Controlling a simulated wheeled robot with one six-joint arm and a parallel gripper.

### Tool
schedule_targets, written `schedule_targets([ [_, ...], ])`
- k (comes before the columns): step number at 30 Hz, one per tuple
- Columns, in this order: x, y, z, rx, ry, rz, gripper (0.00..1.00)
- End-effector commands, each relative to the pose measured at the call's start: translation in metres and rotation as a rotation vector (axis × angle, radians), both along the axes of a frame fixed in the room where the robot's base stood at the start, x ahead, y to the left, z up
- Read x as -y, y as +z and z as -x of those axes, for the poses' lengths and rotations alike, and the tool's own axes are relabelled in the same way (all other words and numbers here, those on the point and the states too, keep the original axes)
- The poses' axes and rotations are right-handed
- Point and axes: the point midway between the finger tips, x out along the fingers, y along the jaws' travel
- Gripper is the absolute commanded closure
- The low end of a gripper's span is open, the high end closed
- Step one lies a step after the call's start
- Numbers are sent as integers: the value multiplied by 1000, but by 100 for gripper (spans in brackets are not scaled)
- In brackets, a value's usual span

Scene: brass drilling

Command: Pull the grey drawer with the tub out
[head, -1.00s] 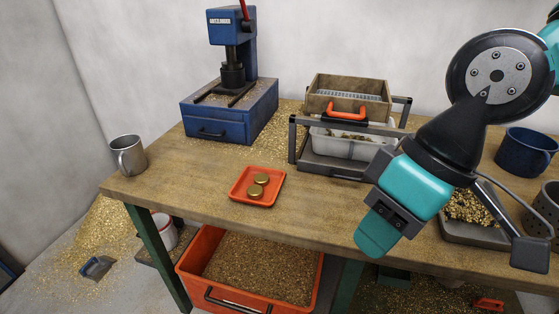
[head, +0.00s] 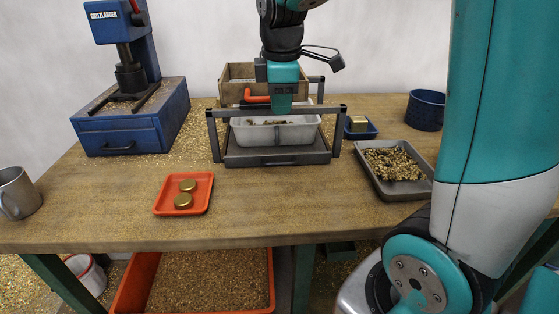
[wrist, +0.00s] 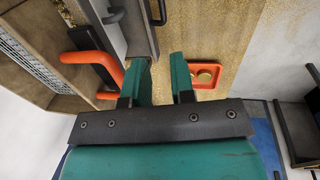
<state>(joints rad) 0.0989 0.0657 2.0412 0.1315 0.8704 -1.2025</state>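The grey drawer (head: 250,158) sits at the bottom of a dark metal rack on the table, with a dark bar handle (head: 280,163) on its front. The whitish translucent tub (head: 275,135) stands on it, holding some brownish bits. My gripper (head: 281,108) points down above the front of the rack, in front of the wooden sieve box and beside its orange handle. In the wrist view my gripper's two teal fingers (wrist: 164,62) are apart with nothing between them. A grey edge with a dark handle (wrist: 158,12) shows past the fingertips, apart from them.
The wooden box (head: 234,88) with its orange handle (head: 257,98) sits on the rack. The rack's front bar (head: 228,113) stands near my fingers. An orange tray (head: 160,206) with two brass discs lies front left. A grey tray (head: 380,185) of shavings stands right. The table before the drawer is clear.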

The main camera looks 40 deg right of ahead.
Motion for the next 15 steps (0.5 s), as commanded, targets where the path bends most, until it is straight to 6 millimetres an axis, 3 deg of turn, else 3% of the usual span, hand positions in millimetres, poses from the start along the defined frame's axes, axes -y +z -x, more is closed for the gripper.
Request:
schedule_targets([
  [15,11,-112,-14,-6,-3,-3,77],
])
